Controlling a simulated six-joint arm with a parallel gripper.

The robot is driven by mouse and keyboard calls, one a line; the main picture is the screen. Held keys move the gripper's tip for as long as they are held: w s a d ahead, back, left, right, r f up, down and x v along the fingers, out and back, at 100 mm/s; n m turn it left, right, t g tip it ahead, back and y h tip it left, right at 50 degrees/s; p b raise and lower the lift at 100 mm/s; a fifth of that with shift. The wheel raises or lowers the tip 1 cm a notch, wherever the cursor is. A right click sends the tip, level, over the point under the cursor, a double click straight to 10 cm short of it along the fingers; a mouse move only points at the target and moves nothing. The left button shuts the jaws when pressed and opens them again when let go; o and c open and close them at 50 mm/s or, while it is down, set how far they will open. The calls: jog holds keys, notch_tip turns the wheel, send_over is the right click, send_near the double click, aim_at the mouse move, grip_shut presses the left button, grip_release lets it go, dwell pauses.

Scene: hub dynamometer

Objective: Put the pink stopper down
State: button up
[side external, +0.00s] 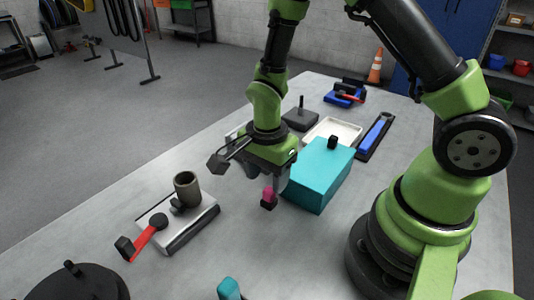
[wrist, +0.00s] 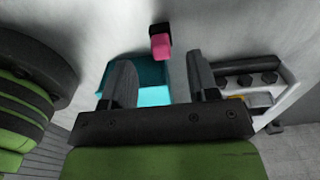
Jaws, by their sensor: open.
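The pink stopper (side external: 269,192), with a dark block at one end, is just below my gripper (side external: 275,183) in the side view, left of the teal box. The stopper also shows in the wrist view (wrist: 160,46), at the top middle, beyond the fingertips and in line with the gap between them. My gripper (wrist: 159,62) is open, its two grey fingers apart with nothing visible between them at the tips. The stopper appears to be at the table surface; its exact contact is hard to tell.
The teal box (side external: 318,178) with a black knob stands close on the right. A grey fixture with a red handle (side external: 144,238) and a dark cup (side external: 187,188) is at left. A white tray (side external: 335,131) and a blue tool (side external: 376,132) lie behind.

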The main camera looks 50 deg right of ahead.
notch_tip(320, 180, up, 6)
notch_tip(320, 180, up, 6)
jog(key=r+n+t, duration=0.1)
jog(key=n+t, duration=0.1)
jog(key=n, duration=0.1)
send_over(267, 192)
jog(key=s, duration=0.1)
jog(key=s+r+n+t+y, duration=0.1)
jog(key=s+r+n, duration=0.2)
jog(key=r, duration=0.2)
jog(key=shift+d+r+n+t, duration=0.15)
jog(key=shift+d+n+t, duration=0.1)
jog(key=shift+n+t, duration=0.05)
jog(key=s+r+n+t, duration=0.1)
jog(key=s+r+n, duration=0.1)
jog(key=s+r+n+t, duration=0.1)
jog(key=s+r+n, duration=0.1)
jog(key=s, duration=0.1)
jog(key=s+r+n+t+y, duration=0.1)
jog(key=s+n, duration=0.1)
jog(key=shift+s+a+r+n, duration=0.15)
jog(key=shift+a+r+n, duration=0.1)
jog(key=shift+r+n, duration=0.15)
jog(key=shift+c, duration=0.2)
jog(key=shift+s+n+t, duration=0.2)
jog(key=shift+n+t, duration=0.1)
jog(key=c, duration=0.3)
